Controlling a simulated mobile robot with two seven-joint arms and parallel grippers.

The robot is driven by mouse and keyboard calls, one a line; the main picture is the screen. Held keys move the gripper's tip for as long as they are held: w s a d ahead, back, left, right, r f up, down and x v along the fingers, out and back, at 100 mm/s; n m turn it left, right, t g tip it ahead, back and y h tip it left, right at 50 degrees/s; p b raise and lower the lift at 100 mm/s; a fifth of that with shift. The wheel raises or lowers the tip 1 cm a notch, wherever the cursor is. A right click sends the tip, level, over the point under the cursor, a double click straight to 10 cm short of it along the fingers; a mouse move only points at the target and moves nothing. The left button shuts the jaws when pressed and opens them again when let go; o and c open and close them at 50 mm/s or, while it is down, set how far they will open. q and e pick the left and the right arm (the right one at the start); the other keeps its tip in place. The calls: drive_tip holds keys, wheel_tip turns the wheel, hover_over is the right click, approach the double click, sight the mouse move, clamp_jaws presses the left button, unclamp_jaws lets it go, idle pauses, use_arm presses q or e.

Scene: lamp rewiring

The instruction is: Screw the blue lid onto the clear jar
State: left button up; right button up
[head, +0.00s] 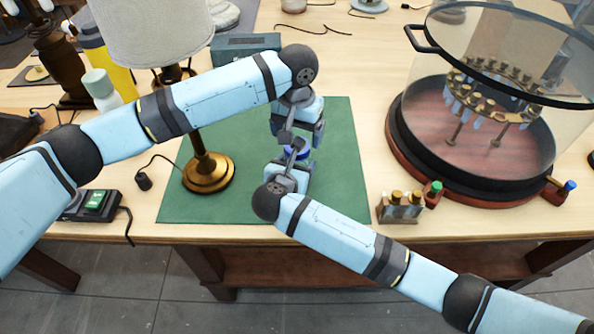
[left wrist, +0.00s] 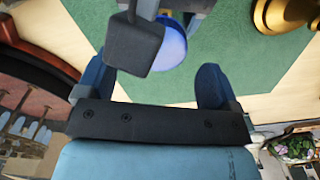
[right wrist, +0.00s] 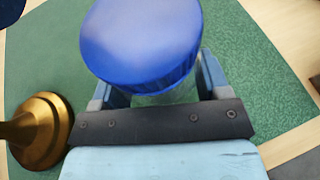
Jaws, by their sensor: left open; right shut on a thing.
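The blue lid (head: 298,153) sits on top of the clear jar in the middle of the green mat. In the right wrist view the lid (right wrist: 143,42) fills the upper middle, with a little of the clear jar (right wrist: 165,97) showing below it. My right gripper (right wrist: 160,88) is shut on the jar; it also shows in the head view (head: 291,165). My left gripper (head: 302,136) is open, just behind the lid. In the left wrist view the lid (left wrist: 172,45) is beyond the open fingers (left wrist: 152,82), partly hidden by a dark grey part. I cannot tell how tightly the lid is seated.
The green mat (head: 345,190) is clear around the jar. A brass lamp with a white shade (head: 150,30) stands left, under my left arm. A glass-walled drum (head: 490,110) stands right, with small bottles (head: 401,207) near it. A grey box (head: 245,45) is behind.

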use_arm(q)
drive_tip(key=shift+r, duration=0.5)
drive_tip(key=shift+c, duration=0.3)
wheel_tip(320, 180, up, 4)
drive_tip(key=shift+f, duration=0.2)
drive_tip(key=shift+f, duration=4.05)
